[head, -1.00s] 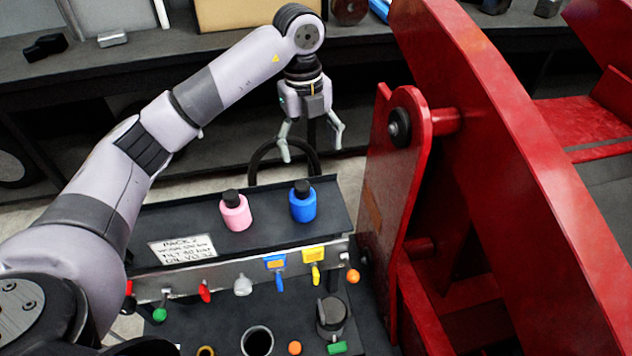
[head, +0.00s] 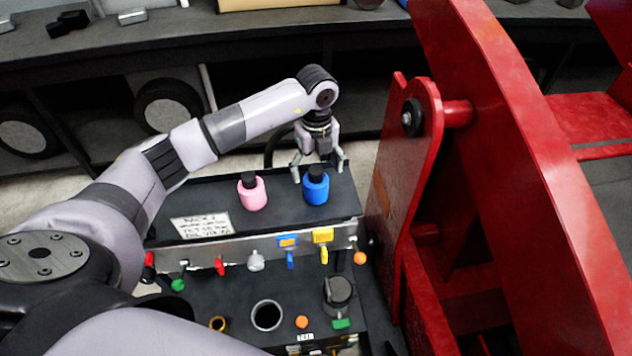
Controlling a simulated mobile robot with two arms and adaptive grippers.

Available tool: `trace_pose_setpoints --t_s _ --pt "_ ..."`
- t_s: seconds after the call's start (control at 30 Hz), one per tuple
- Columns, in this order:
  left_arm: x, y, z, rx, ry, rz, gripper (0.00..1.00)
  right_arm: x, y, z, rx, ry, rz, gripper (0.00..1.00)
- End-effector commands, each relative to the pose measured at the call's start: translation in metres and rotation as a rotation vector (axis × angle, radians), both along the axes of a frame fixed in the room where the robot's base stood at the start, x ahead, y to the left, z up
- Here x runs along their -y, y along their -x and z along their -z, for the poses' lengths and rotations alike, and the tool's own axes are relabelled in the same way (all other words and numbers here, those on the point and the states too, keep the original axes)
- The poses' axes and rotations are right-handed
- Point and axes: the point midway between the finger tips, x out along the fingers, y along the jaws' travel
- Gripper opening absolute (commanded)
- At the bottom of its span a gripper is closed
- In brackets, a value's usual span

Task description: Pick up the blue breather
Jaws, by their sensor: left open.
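The blue breather (head: 316,190) is a small blue bottle-like part with a black cap. It stands upright on the black top shelf of the pack, right of a similar pink one (head: 252,193). My left gripper (head: 319,170) is open, pointing down, just behind and above the blue breather. Its fingers show to the left and right of the black cap. I cannot tell whether they touch it. My right gripper is not in view.
Below the shelf (head: 205,187) a metal strip carries several coloured levers and valves. A black cup (head: 267,316) and a dark cylinder (head: 338,291) stand lower. A large red positioner frame (head: 400,160) rises close on the right.

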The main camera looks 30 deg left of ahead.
Motion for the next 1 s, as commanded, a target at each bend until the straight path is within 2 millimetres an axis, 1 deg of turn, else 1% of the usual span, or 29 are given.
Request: trace_pose_setpoints --t_s 0.03,0.13,0.2,0.3,0.4,0.57,1.0 --pt "0.000 0.002 0.004 -0.009 0.000 0.000 0.76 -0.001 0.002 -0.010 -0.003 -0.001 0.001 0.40" --pt "-0.002 0.002 0.020 -0.009 0.000 -0.001 0.76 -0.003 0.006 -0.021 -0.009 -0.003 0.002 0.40" --pt "-0.002 0.001 0.031 -0.006 -0.001 -0.001 0.76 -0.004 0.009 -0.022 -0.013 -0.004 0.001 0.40" --pt "-0.001 0.000 0.040 -0.004 0.001 0.000 0.76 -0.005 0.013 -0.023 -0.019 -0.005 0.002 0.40" --pt "-0.002 0.000 0.044 -0.002 0.000 0.001 0.76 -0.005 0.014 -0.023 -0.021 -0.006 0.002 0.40" --pt "-0.002 0.000 0.044 -0.002 0.000 0.001 0.76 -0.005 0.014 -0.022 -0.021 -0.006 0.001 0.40" --pt "-0.002 0.000 0.043 -0.002 0.000 0.000 0.46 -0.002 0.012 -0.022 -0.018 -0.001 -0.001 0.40"
